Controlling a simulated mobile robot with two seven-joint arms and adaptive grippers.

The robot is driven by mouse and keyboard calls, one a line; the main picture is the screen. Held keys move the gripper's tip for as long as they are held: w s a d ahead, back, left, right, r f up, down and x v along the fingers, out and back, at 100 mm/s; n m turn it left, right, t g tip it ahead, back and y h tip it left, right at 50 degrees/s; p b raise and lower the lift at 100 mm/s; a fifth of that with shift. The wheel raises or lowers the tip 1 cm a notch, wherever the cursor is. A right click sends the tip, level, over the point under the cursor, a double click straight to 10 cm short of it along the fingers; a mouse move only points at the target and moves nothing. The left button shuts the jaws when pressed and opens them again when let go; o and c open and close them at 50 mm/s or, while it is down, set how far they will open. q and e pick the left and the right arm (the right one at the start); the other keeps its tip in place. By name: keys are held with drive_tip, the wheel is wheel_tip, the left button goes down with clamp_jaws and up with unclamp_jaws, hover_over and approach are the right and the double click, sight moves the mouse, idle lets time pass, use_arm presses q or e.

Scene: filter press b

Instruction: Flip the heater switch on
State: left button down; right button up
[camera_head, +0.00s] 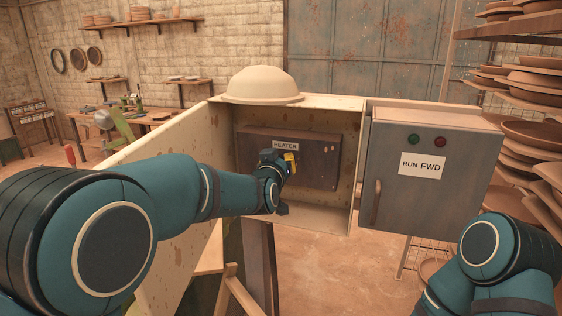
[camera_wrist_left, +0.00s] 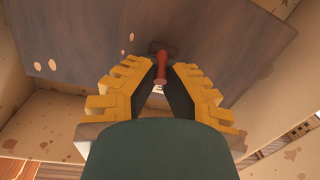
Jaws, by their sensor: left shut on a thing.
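The heater panel (camera_head: 316,163) is a dark board with a HEATER label (camera_head: 285,146), fixed inside an open pale cabinet. In the left wrist view the heater switch (camera_wrist_left: 160,62) is a red lever with a dark base on the grey panel face (camera_wrist_left: 205,45). My left gripper (camera_head: 290,163) is at the panel just below the label. Its yellow fingers (camera_wrist_left: 161,75) are shut on the switch lever. In the head view the gripper hides the switch. My right arm shows at the lower right, but its gripper is out of view.
The cabinet's side walls (camera_head: 356,175) flank the panel closely. A grey control box (camera_head: 432,190) labelled RUN FWD, with a green and a red button, stands to the right. A pale dome (camera_head: 262,84) sits on top. Racks of clay plates (camera_head: 535,130) fill the right edge.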

use_arm(q)
drive_tip(key=shift+r+g, duration=0.25)
drive_tip(key=shift+g, duration=0.05)
drive_tip(key=shift+w, duration=0.1)
drive_tip(key=c, duration=1)
unclamp_jaws()
drive_tip(key=shift+f, duration=0.1)
drive_tip(key=v, duration=1.2)
drive_tip(key=shift+d, duration=0.1)
